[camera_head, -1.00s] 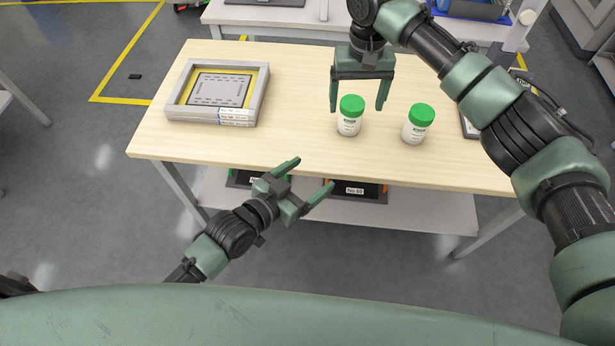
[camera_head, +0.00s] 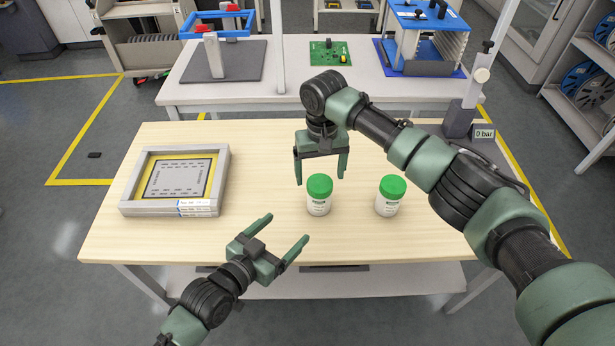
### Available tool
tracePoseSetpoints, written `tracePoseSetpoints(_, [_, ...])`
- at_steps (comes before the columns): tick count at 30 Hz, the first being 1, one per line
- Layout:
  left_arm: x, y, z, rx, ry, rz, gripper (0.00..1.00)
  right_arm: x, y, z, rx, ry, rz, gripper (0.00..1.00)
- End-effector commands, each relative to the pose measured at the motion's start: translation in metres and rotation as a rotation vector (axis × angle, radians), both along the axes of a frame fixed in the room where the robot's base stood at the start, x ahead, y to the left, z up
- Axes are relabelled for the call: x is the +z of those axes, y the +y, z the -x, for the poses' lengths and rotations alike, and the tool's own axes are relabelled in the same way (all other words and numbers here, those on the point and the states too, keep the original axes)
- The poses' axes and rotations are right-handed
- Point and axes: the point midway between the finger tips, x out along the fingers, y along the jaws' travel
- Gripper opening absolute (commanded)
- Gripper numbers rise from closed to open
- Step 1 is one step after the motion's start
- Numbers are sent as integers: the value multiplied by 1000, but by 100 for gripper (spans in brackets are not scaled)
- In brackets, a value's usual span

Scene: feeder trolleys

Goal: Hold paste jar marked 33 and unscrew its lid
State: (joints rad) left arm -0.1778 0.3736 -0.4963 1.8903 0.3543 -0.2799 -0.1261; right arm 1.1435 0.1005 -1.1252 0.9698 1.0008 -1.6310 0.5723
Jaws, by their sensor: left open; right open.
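Two white jars with green lids stand upright on the wooden table (camera_head: 262,150). The left jar (camera_head: 319,204) is near the table's middle and the right jar (camera_head: 389,205) is a little to its right. Both lids are on. The labels are too small to read, so I cannot tell which is marked 33. My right gripper (camera_head: 322,182) is open, points down and is over or just behind the left jar, with nothing held. My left gripper (camera_head: 286,238) is open and empty at the table's front edge, left of and nearer than the left jar.
A stack of framed stencils (camera_head: 130,207) lies at the table's left. A small display reading 0 bar (camera_head: 484,133) stands at the right back. Behind is a white bench (camera_head: 290,88) with a blue frame, a green board (camera_head: 328,60) and a blue fixture (camera_head: 425,40).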

Motion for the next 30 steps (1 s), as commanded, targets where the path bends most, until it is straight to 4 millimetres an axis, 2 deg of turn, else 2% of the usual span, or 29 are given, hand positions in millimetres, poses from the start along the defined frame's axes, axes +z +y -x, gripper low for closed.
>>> tracePoseSetpoints(1, [0,0,0,0,0,0,84,-11,0,1,0,2,-1,84])
tracePoseSetpoints(4, [0,0,0,0,0,0,84,-21,0,1,3,-1,1,84])
tracePoseSetpoints(14, [0,-1,-2,0,-1,1,84,-21,0,1,3,-2,2,84])
tracePoseSetpoints(30, [-16,-30,-44,0,0,1,84,-21,0,1,3,-2,2,84])
